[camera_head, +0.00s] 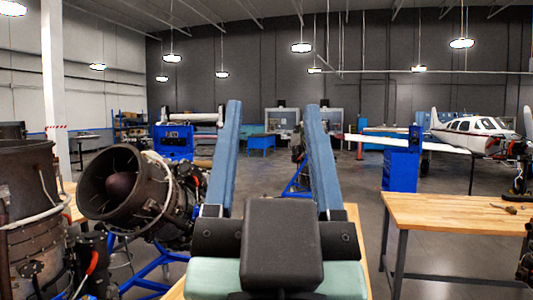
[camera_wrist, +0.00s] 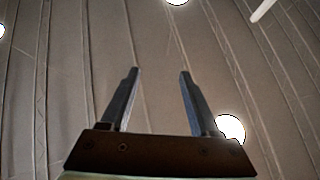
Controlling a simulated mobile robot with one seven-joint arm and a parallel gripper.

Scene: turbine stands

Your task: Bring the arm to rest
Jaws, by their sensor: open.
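My gripper (camera_head: 274,105) stands close in front of the head camera, in the lower middle of the view. Its two long blue-grey fingers point upward and are spread wide apart, with nothing between them. The dark gripper body and pale green hand are below the fingers. In the wrist view the same gripper (camera_wrist: 158,71) shows two separate fingers against the ceiling, with empty space between them. The rest of my arm is mostly hidden below the gripper.
A turbine engine (camera_head: 140,190) on a blue stand is at left, with another dark engine (camera_head: 30,215) at the left edge. A wooden workbench (camera_head: 450,210) stands at right. A small white airplane (camera_head: 470,130) is behind it. Open floor (camera_head: 345,175) lies beyond my gripper.

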